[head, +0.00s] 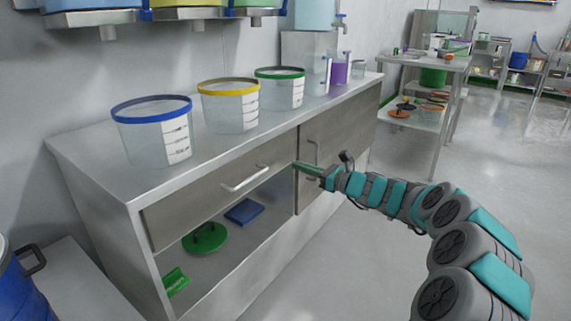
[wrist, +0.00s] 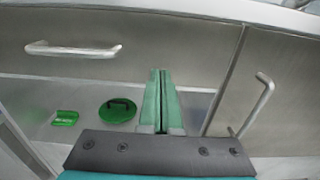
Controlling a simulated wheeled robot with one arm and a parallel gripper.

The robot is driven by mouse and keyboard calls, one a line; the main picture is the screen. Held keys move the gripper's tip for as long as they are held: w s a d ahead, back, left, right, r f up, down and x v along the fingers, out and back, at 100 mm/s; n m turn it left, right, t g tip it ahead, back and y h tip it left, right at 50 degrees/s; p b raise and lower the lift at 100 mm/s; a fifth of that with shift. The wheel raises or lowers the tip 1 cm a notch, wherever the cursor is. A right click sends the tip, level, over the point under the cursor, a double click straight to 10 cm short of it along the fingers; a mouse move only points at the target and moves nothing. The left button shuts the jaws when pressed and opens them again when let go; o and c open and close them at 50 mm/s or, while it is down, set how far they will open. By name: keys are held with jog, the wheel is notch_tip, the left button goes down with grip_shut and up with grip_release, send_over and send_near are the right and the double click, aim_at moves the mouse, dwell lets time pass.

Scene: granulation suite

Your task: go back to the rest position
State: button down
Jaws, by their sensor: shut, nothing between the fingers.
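My gripper (head: 309,169) is at the end of my outstretched teal and grey arm, in front of the steel cabinet. In the wrist view my gripper (wrist: 160,74) has its two green fingers side by side, shut and empty. The fingertips point toward the cabinet front, near the boundary between the drawer and the door. Whether they touch the cabinet I cannot tell.
The steel cabinet (head: 90,150) has a drawer handle (head: 245,179) and a door handle (wrist: 259,104). Blue-, yellow- and green-rimmed tubs stand on top. A green lid (head: 205,238) and blue item (head: 244,211) lie on its open shelf. Floor at right is clear.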

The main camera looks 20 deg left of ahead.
jog(key=v, duration=0.6)
jog(key=s+a+r+n+g+h, duration=0.1)
jog(key=s+a+r+n+g, duration=0.2)
jog(key=s, duration=0.5)
jog(key=s+a+r+n+g, duration=0.1)
jog(key=s+r+n+g, duration=0.15)
jog(key=s+n, duration=0.45)
jog(key=s+d+f+n+g+h, duration=0.2)
jog(key=s+n+g+h, duration=0.15)
jog(key=s, duration=0.95)
jog(key=s+d+f+n+h, duration=0.2)
jog(key=s+d+f+h, duration=0.2)
jog(key=s+d, duration=0.4)
jog(key=s+d+f+n+h, duration=0.3)
jog(key=s+d, duration=0.5)
jog(key=d, duration=0.3)
jog(key=s+d+f+n+t+h, duration=0.1)
jog(key=s+d+f+n+h, duration=0.2)
jog(key=s+d+f+h, duration=0.2)
jog(key=s+d, duration=0.3)
jog(key=d, duration=0.1)
jog(key=shift+s+d, duration=0.25)
jog(key=shift+s, duration=0.15)
jog(key=shift+a+n+h, duration=0.1)
jog(key=shift+n+h, duration=0.15)
